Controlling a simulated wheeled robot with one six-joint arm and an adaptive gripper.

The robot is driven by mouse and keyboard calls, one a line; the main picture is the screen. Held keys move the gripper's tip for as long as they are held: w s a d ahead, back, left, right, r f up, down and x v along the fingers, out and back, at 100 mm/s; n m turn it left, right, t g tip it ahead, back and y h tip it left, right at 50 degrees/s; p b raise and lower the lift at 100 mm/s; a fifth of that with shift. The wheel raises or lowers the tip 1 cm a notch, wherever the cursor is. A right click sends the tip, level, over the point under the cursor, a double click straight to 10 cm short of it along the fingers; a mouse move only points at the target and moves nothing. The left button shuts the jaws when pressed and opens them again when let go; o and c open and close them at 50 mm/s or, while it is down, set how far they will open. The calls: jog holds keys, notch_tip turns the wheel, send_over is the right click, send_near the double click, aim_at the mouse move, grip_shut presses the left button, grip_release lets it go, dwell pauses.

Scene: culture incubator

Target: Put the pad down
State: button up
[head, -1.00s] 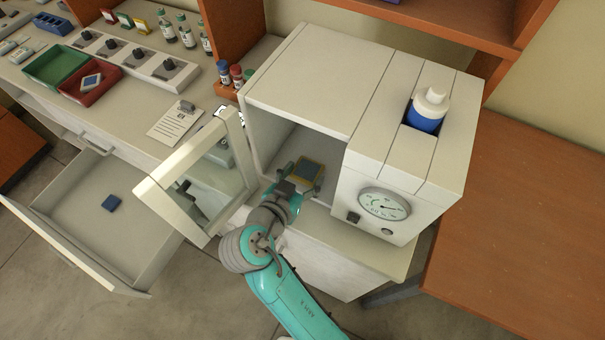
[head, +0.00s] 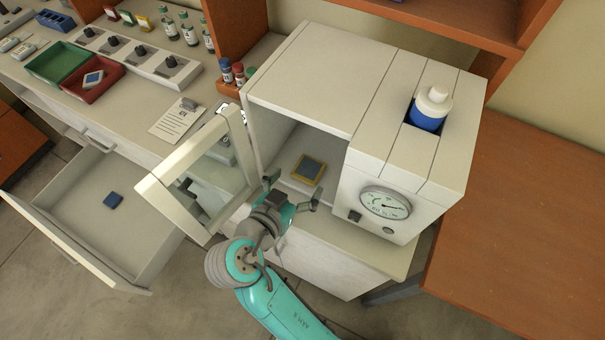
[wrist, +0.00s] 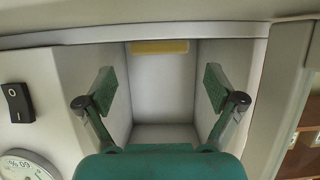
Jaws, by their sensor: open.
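The pad (head: 308,169), a yellow-framed square with a grey-blue centre, lies on the floor of the white incubator (head: 305,80), inside its open front. In the wrist view the pad (wrist: 160,47) shows only as a yellow strip. My gripper (head: 293,191) is open and empty at the incubator's mouth, in front of the pad and apart from it. In the wrist view its two fingers (wrist: 160,92) are spread wide with nothing between them. The incubator door (head: 200,172) with its window stands open to the left.
A gauge (head: 384,203) and a black switch (head: 354,216) are on the incubator's front. A blue-and-white bottle (head: 430,108) sits in its top. An open drawer (head: 85,215) at left holds a small blue square (head: 113,200). A red tray (head: 88,92) lies on the bench.

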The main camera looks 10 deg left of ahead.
jog(key=shift+v, duration=1.85)
jog(key=shift+d, duration=0.1)
